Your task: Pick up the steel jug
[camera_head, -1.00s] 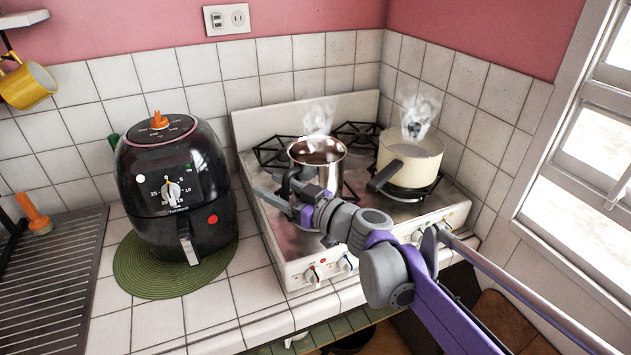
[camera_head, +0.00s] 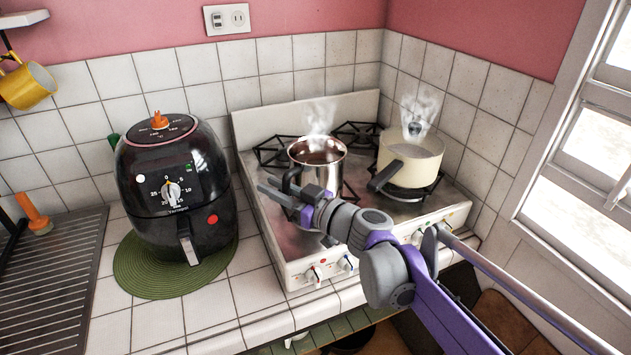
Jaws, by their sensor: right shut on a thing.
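The steel jug (camera_head: 326,166) is a shiny metal vessel with dark liquid in it and steam above. It stands upright on the left front burner of the stove in the head view. Its dark handle (camera_head: 290,178) faces front left. My right gripper (camera_head: 278,191) reaches in from the lower right and is shut on the jug's handle. The fingers and wrist hide part of the handle and the jug's lower front. I see no gap between the jug and the stove. My left gripper is not in view.
A cream saucepan (camera_head: 425,165) steams on the burner to the right, its dark handle pointing towards the jug. A black air fryer (camera_head: 150,195) stands left on a green mat (camera_head: 130,275). Tiled walls close in the stove (camera_head: 285,250) behind and right.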

